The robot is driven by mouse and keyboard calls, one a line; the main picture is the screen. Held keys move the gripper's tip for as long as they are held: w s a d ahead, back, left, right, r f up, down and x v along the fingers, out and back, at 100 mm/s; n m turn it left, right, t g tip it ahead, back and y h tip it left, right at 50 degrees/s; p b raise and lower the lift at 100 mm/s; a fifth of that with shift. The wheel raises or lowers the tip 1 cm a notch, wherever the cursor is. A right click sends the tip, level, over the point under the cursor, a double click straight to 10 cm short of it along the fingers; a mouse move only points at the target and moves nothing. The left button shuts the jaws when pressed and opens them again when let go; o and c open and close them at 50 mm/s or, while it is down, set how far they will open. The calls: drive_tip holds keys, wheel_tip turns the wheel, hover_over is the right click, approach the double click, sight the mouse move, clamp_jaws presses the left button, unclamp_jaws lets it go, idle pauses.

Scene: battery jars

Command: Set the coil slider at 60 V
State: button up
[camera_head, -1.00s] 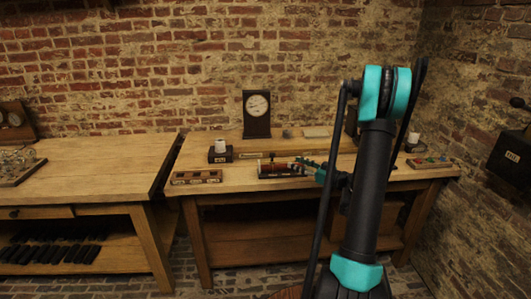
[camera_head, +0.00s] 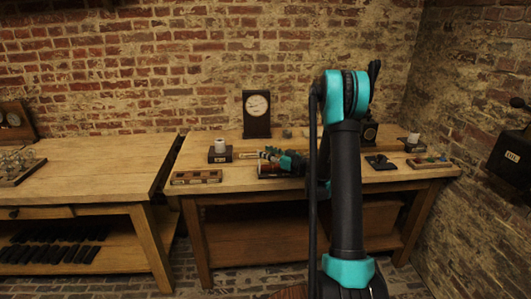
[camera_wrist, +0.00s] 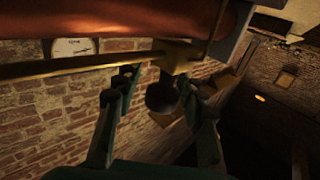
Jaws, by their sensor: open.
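The coil (camera_wrist: 110,22) is a reddish cylinder across the top of the wrist view, with a brass rod (camera_wrist: 70,67) in front of it. The slider (camera_wrist: 178,55) is a brass block on that rod with a dark round knob (camera_wrist: 162,97). My gripper (camera_wrist: 157,88) is open, with one finger on each side of the knob; I cannot tell whether either touches it. In the head view my gripper (camera_head: 272,154) is at the coil's bench unit (camera_head: 268,170) and partly hides it. The upright dial meter (camera_head: 257,104) stands behind; its reading is too small to make out.
The bench (camera_head: 235,180) also holds a block with a white cup (camera_head: 220,151), a low socket strip (camera_head: 196,177) and small items at right. A second bench (camera_head: 95,165) stands at left. A dark box (camera_head: 511,158) hangs on the right wall.

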drive_tip(key=shift+w+a, duration=0.2)
drive_tip(key=shift+a, duration=0.05)
drive_tip(key=shift+c, duration=0.5)
clamp_jaws()
